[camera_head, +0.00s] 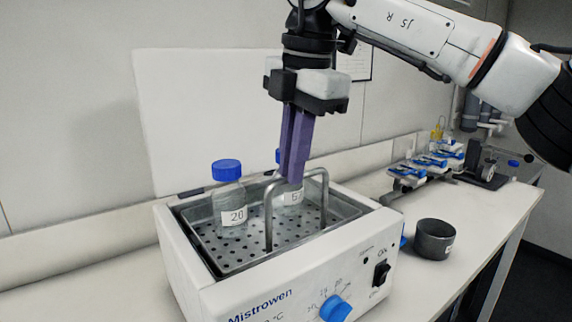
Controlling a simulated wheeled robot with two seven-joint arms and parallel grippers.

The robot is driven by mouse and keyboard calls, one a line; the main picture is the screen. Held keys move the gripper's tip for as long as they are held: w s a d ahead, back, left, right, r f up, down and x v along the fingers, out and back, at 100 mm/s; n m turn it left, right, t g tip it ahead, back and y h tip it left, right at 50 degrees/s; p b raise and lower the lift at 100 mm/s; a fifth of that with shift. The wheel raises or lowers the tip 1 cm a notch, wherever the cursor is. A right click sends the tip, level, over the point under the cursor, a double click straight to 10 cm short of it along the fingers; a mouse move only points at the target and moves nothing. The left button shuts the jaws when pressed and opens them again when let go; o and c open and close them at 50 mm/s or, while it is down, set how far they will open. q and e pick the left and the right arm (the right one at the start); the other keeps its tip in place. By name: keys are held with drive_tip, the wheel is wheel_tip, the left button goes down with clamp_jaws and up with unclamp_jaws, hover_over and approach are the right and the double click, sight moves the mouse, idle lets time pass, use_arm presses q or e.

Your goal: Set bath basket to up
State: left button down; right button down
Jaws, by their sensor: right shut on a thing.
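The white water bath (285,290), marked Mistrowen, stands on the bench with a blue knob and a black switch on its front. The perforated metal bath basket (242,250) is within its opening, with a bent metal handle (268,222) rising above the rim. A blue-capped bottle labelled 20 (230,203) stands upright in the basket. A second blue-capped bottle (291,197) is partly hidden behind my right gripper (292,180). That gripper points down, its purple fingers shut on the top bar of the handle. My left gripper is not in view.
A dark round pot (434,240) stands on the bench right of the bath. Blue and white equipment (430,165) stands farther back at the right. A pale panel (205,110) leans behind the bath. The bench's right edge drops to the floor.

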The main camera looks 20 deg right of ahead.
drive_tip(key=c, duration=1.8)
unclamp_jaws()
drive_tip(key=shift+r, duration=0.4)
drive_tip(key=shift+c, duration=0.2)
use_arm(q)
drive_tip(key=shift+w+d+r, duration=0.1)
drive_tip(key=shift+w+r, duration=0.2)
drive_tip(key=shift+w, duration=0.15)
use_arm(e)
drive_tip(key=shift+f, duration=0.15)
use_arm(q)
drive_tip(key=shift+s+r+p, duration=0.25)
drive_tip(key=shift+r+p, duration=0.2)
drive_tip(key=shift+p, duration=0.1)
use_arm(e)
wheel_tip(320, 180, up, 10)
drive_tip(key=s, duration=0.1)
drive_tip(key=shift+s+d, duration=0.35)
drive_tip(key=shift+s, duration=0.05)
